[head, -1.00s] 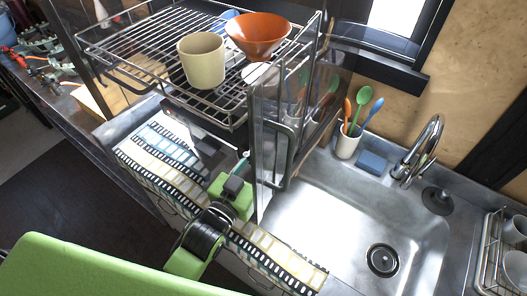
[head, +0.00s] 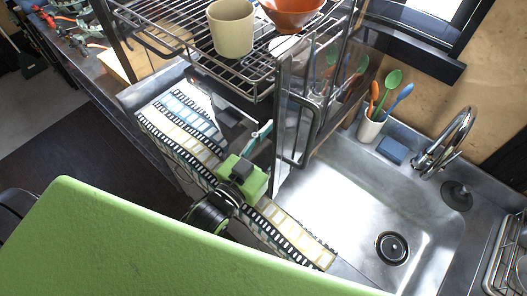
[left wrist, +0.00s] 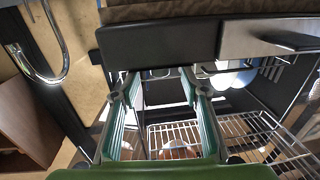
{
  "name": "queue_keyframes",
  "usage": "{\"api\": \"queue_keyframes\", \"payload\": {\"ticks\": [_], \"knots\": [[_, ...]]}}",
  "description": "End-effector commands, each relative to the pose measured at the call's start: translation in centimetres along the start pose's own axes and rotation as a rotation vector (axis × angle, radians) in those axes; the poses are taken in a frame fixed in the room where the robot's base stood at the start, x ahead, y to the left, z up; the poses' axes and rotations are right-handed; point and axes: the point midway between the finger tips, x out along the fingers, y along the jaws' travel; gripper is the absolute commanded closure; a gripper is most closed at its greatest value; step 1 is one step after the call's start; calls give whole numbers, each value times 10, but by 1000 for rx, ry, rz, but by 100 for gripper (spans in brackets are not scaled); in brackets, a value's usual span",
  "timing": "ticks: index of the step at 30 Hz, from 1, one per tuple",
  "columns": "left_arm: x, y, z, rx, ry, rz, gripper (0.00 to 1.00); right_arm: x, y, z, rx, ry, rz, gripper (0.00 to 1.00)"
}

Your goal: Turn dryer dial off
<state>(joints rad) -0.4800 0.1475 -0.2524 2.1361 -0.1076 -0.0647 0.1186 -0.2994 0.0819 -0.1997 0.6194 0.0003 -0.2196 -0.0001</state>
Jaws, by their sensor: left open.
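The dryer is a dark-framed cabinet with a wire rack (head: 190,52) and an open clear door (head: 296,112), above the counter left of the sink. In the left wrist view its black front panel (left wrist: 160,42) fills the top, with a grey metal part (left wrist: 268,38) carrying a dark protruding piece at right. I cannot tell whether that piece is the dial; no dial is clear in the head view. My left gripper (head: 258,138) is just in front of the dryer's lower part, left of the door. Its two teal fingers (left wrist: 157,88) are apart and empty.
A beige cup (head: 232,28) and an orange bowl (head: 291,14) stand on the rack. A film-strip-patterned cloth (head: 168,122) lies under my gripper. The sink (head: 345,215), a utensil cup (head: 370,128) and the faucet (head: 450,140) are at right.

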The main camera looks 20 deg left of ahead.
Motion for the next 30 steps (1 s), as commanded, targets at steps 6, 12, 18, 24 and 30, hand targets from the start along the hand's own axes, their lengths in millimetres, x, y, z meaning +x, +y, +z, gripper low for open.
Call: {"api": "queue_keyframes", "payload": {"ticks": [6, 12, 18, 24, 30], "knots": [[-46, 0, 2, -1, -5, 0, 59, 0, -1, 0, 0, 0, -2, 60], [-73, 0, 1, -1, -2, 1, 59, 0, -2, 0, 0, 0, -2, 60], [-83, 0, 0, 0, 1, 1, 59, 0, -2, 0, 0, 0, -2, 60], [-83, 0, 0, 0, 1, 1, 59, 0, -2, 0, 0, 0, -2, 60], [-80, 0, 4, 0, -20, 5, 60, 0, -2, 0, 0, 0, -2, 60]]}}
